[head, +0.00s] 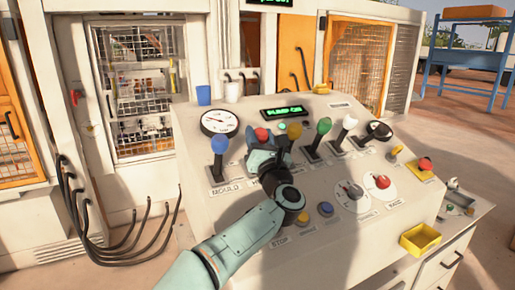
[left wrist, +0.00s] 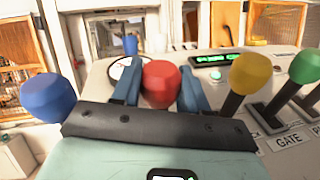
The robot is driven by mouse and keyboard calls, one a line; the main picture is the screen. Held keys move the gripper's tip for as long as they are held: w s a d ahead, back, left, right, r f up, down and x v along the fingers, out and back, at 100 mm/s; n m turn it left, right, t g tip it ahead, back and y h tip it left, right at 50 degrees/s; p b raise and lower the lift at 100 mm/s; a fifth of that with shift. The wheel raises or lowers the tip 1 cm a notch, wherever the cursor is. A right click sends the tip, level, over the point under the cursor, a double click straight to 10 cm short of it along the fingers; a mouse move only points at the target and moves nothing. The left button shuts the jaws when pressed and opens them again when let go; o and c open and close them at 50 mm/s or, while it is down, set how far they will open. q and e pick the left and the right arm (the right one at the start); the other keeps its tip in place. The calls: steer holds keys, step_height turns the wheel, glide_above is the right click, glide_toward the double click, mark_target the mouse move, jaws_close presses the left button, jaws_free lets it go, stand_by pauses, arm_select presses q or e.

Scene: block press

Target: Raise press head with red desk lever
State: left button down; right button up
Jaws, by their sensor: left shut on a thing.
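The red desk lever's knob (head: 262,134) shows on the control desk (head: 230,225), between the blue lever (head: 219,146) and the yellow lever (head: 289,133). My left gripper (head: 266,154) is at the red lever and hides its shaft in the head view. In the left wrist view the red knob (left wrist: 161,83) sits between the two blue fingers of my left gripper (left wrist: 160,90), which are shut on it. The press head cannot be made out clearly. My right gripper is in neither view.
Green (head: 323,126) and white (head: 349,122) levers stand to the right. A gauge (head: 219,122), dials (head: 350,195), a red button (head: 425,164) and a yellow tray (head: 420,239) are also on the desk. A wire-fronted cage (head: 138,90) stands behind.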

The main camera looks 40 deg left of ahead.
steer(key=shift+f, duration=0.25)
arm_select(q)
steer(key=c, duration=0.6)
jaws_free()
steer(key=shift+s+d+f+b, duration=0.2)
steer(key=shift+d+f+b, duration=0.05)
steer(key=shift+d+b, duration=0.15)
steer(key=b+v, duration=0.4)
steer(key=v, duration=0.8)
steer(key=shift+s, duration=0.15)
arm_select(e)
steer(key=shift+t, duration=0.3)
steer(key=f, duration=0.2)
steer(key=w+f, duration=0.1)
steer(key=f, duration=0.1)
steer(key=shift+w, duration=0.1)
